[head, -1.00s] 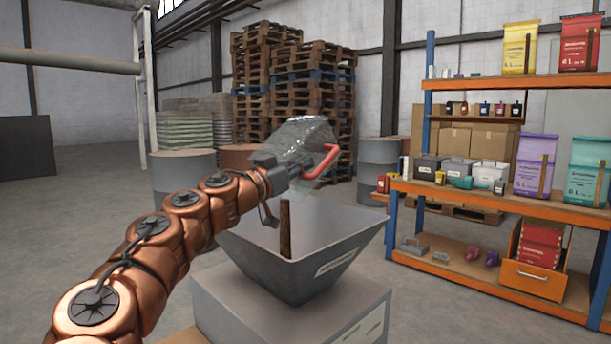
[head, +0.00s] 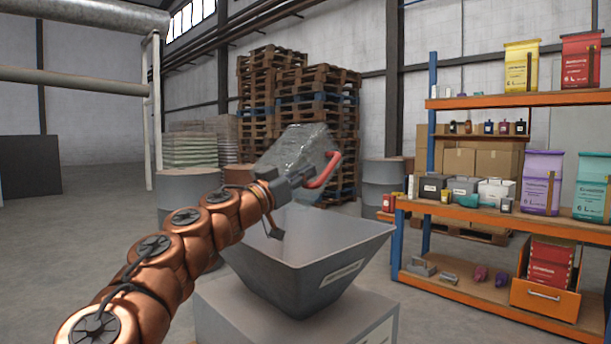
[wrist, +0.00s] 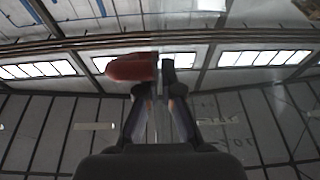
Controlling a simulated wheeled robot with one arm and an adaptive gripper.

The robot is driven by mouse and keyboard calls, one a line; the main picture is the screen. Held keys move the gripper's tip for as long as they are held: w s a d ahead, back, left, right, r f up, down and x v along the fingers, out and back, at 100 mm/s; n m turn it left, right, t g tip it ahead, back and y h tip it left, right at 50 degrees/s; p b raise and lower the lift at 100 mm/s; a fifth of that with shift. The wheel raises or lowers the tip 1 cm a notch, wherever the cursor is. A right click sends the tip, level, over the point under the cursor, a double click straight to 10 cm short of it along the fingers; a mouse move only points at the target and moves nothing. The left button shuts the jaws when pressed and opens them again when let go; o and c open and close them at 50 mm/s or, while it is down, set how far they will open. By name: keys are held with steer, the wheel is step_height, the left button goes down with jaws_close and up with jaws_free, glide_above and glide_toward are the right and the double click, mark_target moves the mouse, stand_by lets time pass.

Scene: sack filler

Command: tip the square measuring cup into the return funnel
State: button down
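The square measuring cup (head: 292,150) is clear, with a red handle (head: 326,171). It is steeply tilted in the air above the return funnel, and no contents show through its walls. My gripper (head: 301,180) is shut on its red handle, which also shows at the fingertips in the wrist view (wrist: 133,67). The clear body cannot be made out in the wrist view. The return funnel (head: 300,285) is a grey square hopper with a white label, below the cup and gripper. The funnel's bottom inside is hidden from the head view.
The funnel stands on a grey box (head: 245,318). To the right is an orange and blue shelf (head: 475,213) with sacks, boxes and small containers. Drums (head: 383,178) and stacked pallets (head: 317,100) stand behind. The floor at left is clear.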

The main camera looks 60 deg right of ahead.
mark_target(296, 157)
steer(key=shift+w+r+y+p, duration=0.1)
steer(key=shift+r+y+p, duration=0.3)
steer(key=shift+p, duration=0.5)
steer(key=r+y+p, duration=0.1)
steer(key=y+p, duration=0.1)
steer(key=p, duration=0.3)
steer(key=shift+r+t, duration=0.35)
steer(key=shift+t, duration=0.05)
steer(key=y+p, duration=0.1)
steer(key=p, duration=0.2)
steer(key=shift+r+y+p, duration=0.35)
steer(key=shift+y, duration=0.05)
steer(key=shift+r+t+p, duration=0.1)
steer(key=shift+t+p, duration=0.2)
steer(key=shift+p, duration=0.05)
steer(key=shift+y, duration=0.4)
